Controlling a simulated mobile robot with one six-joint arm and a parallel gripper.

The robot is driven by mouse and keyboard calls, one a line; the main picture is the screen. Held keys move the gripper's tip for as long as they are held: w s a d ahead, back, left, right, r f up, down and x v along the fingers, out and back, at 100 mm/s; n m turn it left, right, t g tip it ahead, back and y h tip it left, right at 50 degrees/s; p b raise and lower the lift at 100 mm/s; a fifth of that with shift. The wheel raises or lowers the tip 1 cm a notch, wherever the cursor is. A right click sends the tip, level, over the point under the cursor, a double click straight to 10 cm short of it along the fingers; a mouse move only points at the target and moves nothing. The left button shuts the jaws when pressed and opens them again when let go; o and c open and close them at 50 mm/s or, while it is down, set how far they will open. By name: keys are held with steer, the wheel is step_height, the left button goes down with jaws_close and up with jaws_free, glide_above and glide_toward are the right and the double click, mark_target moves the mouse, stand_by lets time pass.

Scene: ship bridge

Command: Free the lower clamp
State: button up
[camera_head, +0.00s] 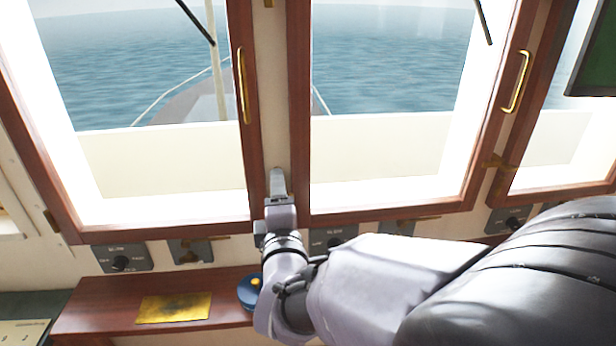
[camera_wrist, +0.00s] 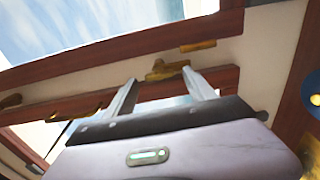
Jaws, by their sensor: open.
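A brass clamp (camera_wrist: 160,70) sits on a wooden window post in the wrist view. My gripper (camera_wrist: 159,77) is open, with one finger on each side of this clamp in the picture. I cannot tell whether the fingers touch it. In the head view my gripper (camera_head: 277,180) is at the lower part of the post between the two front windows and hides the clamp there. Another brass fitting (camera_wrist: 198,46) is on the window frame beyond the fingers. Another brass clamp (camera_head: 495,162) is on the right post.
Brass handles are on the left window (camera_head: 241,87) and right window (camera_head: 515,82). Grey switch boxes (camera_head: 122,258) line the wall below.

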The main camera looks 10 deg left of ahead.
steer(key=b+v, duration=0.9)
steer(key=v, duration=0.7)
steer(key=shift+s, duration=0.25)
